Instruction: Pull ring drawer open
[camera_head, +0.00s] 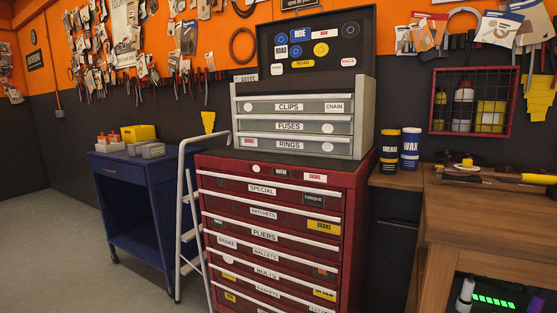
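The rings drawer (290,145) is the lowest of three drawers in a small grey tool chest (362,110). It bears a white label reading RINGS and looks shut, flush with the clips drawer (290,106) and fuses drawer (289,126) above it. A pale strip runs along the top edge of each drawer. The chest's dark lid stands open, covered with stickers. My gripper does not show in this view.
The grey chest stands on a red tool cabinet (203,161) with several labelled drawers. A white folding frame (186,215) stands at its left, beside a blue cart (128,178). A wooden workbench (459,205) is at right. Grey floor at lower left is clear.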

